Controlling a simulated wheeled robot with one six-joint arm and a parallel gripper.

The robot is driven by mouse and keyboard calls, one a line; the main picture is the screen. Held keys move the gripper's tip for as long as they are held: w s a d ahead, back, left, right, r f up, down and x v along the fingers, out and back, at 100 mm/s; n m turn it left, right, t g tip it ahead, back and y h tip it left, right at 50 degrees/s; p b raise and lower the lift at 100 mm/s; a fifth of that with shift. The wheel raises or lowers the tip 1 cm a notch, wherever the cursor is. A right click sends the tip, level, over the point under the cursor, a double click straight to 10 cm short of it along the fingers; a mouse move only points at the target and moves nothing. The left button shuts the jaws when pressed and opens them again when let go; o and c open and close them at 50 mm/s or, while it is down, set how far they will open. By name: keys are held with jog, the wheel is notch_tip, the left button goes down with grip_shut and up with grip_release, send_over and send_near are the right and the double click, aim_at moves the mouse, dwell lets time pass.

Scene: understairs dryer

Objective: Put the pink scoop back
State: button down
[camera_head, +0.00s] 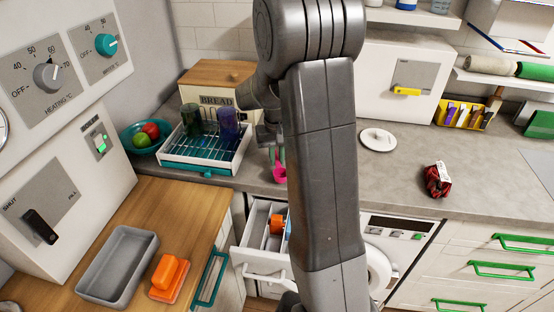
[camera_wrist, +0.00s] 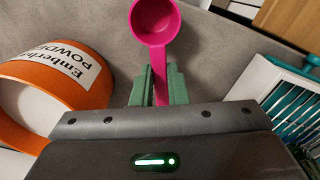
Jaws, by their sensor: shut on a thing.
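The pink scoop (camera_wrist: 164,30) is in my gripper (camera_wrist: 160,82), whose green fingers are shut on its handle in the wrist view. Its round bowl points away from the fingers, over the grey worktop. In the head view the pink scoop (camera_head: 279,173) shows just left of my arm, above or at the worktop; I cannot tell whether it touches. My gripper (camera_head: 271,139) is partly hidden by my arm there. An orange tub (camera_wrist: 100,75) labelled "POWDER" lies left of the scoop in the wrist view, apart from it. In the head view I cannot make out this tub behind my arm.
A white dish rack (camera_head: 205,160) with cups stands left of my gripper, before a bread box (camera_head: 216,78). An open drawer (camera_head: 262,262) juts out below. A white lid (camera_head: 378,139) and a dark red packet (camera_head: 436,180) lie on the worktop at right, with clear room around them.

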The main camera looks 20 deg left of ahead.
aim_at(277, 160)
jog(key=shift+f, duration=0.7)
jog(key=shift+f, duration=0.1)
jog(key=shift+f, duration=0.15)
jog(key=c, duration=1.4)
grip_release()
jog(key=shift+c, duration=0.2)
notch_tip(277, 160, up, 12)
jog(key=shift+r+b, duration=0.25)
jog(key=shift+b, duration=0.05)
